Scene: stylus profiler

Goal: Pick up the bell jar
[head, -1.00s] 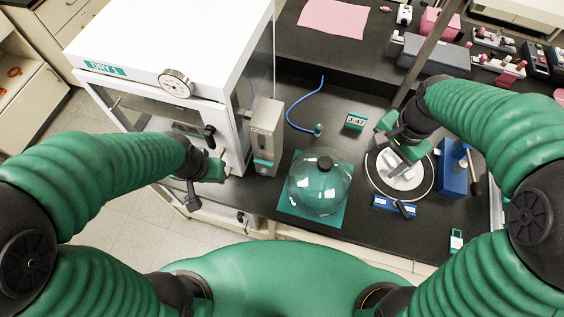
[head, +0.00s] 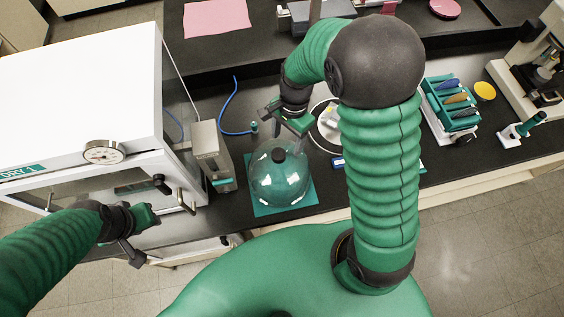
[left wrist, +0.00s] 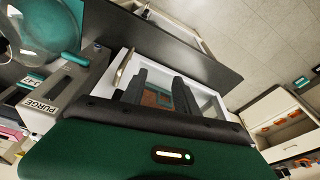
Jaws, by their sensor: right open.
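My right gripper (head: 272,113) is open, just behind the jar and above the bench, apart from the knob. My left gripper (head: 146,238) is in front of the white oven, well left of the jar. In the left wrist view its two dark fingers (left wrist: 160,92) are apart with nothing between them.
The white drying oven (head: 80,90) and a grey purge box (head: 212,155) stand left of the jar. A blue hose (head: 237,110) lies behind it. The round dish (head: 325,135) to its right is partly hidden by my right arm. A teal rack (head: 452,105) stands farther right.

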